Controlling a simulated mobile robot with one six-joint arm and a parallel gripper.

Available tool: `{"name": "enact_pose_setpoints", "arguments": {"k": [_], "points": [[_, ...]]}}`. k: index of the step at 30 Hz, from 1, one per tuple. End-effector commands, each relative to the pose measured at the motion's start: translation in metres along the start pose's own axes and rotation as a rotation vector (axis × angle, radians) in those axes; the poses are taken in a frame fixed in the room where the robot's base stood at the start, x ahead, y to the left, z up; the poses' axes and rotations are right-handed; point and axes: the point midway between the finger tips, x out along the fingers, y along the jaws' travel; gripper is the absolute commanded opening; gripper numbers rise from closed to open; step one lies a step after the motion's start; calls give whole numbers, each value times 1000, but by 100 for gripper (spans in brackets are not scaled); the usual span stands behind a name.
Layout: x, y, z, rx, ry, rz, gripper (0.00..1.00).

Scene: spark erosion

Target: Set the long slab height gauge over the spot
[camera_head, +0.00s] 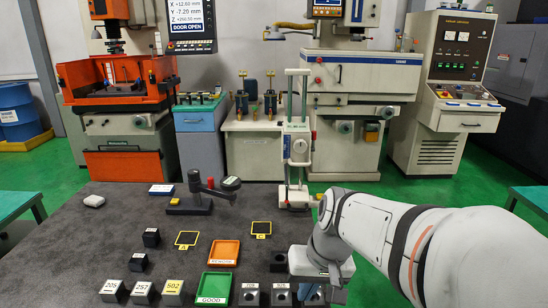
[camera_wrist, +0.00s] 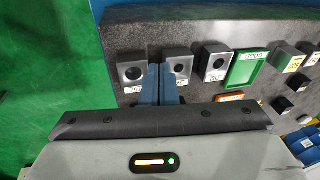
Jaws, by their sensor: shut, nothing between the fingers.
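The height gauge (camera_head: 297,140) is a tall, pale frame with a round dial. It stands upright on its base near the back edge of the dark slab (camera_head: 120,215). Two yellow-outlined dark squares lie on the slab, one marked A (camera_head: 187,239) and one marked C (camera_head: 261,229); I cannot tell which is the spot. My gripper (camera_wrist: 162,84) is shut and empty, above the front row of blocks. It is well in front of the gauge and apart from it. In the head view my wrist hides part of the slab's right side.
A black dial stand (camera_head: 195,197) is left of the gauge. An orange tray (camera_head: 224,253) and a green GOOD tray (camera_head: 215,286) lie mid-slab. Several small blocks (camera_head: 172,292) line the front. A white mouse-like object (camera_head: 94,200) is far left. The back left is mostly clear.

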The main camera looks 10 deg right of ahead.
Motion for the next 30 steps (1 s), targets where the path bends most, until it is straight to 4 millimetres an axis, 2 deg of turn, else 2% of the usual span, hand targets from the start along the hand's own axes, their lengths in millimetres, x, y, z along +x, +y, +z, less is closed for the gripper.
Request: {"name": "enact_pose_setpoints", "arguments": {"k": [1,7,11,14,17,20,24,27,30], "points": [[-3,-3,-18,51,-21,-59,0],[-10,-13,-94,220,-38,-329,0],[-16,-5,-151,322,-3,-511,0],[-22,10,-196,395,50,-650,0],[-29,35,-242,463,125,-786,0],[-36,70,-285,529,223,-914,0],[-46,127,-332,603,380,-1063,0],[-51,165,-354,640,484,-1136,0],[-55,193,-366,664,564,-1184,0]]}}
